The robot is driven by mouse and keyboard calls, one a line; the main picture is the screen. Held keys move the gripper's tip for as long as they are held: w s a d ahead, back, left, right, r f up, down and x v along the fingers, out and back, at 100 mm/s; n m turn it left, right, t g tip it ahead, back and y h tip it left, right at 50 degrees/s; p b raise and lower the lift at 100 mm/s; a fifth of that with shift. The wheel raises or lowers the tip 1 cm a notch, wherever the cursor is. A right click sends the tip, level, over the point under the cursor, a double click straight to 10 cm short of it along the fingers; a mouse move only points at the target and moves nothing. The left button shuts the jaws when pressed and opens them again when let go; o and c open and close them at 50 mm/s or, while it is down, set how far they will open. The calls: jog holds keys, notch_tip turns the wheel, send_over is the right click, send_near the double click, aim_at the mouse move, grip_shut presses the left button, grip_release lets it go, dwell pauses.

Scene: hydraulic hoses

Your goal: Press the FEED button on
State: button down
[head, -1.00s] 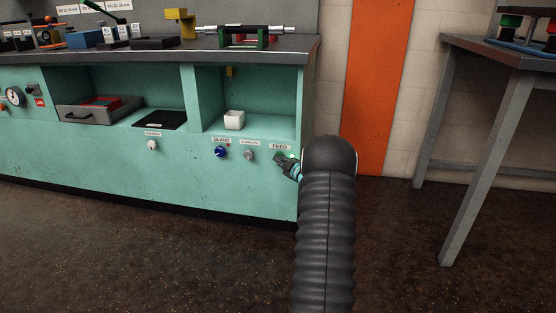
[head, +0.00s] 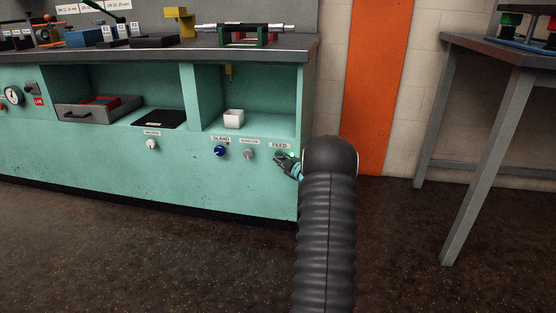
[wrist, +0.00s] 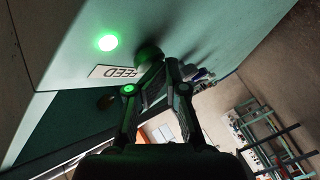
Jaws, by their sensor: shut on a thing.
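The FEED label (head: 279,146) is on the teal cabinet front, at its right end. In the wrist view the label (wrist: 116,72) is tilted. A green lamp (wrist: 107,42) beside it is lit. The dark green, round FEED button (wrist: 148,55) is at my fingertips and partly hidden by them. My gripper (wrist: 171,64) has its fingertips together, shut at the button against the panel. In the head view my gripper (head: 283,161) is just under the label, and my arm hides part of it.
A blue knob (head: 219,151) under the GLAND label and a grey knob (head: 249,154) are left of my gripper. A white block (head: 234,119) sits in the open shelf above. A grey-legged table (head: 490,140) stands at the right. The floor between is clear.

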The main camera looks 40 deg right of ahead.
jog(key=shift+a, duration=0.1)
jog(key=s+a, duration=0.3)
jog(key=a, duration=0.1)
jog(key=shift+s+a+b, duration=0.35)
jog(key=shift+s+b, duration=0.05)
dwell(2.9)
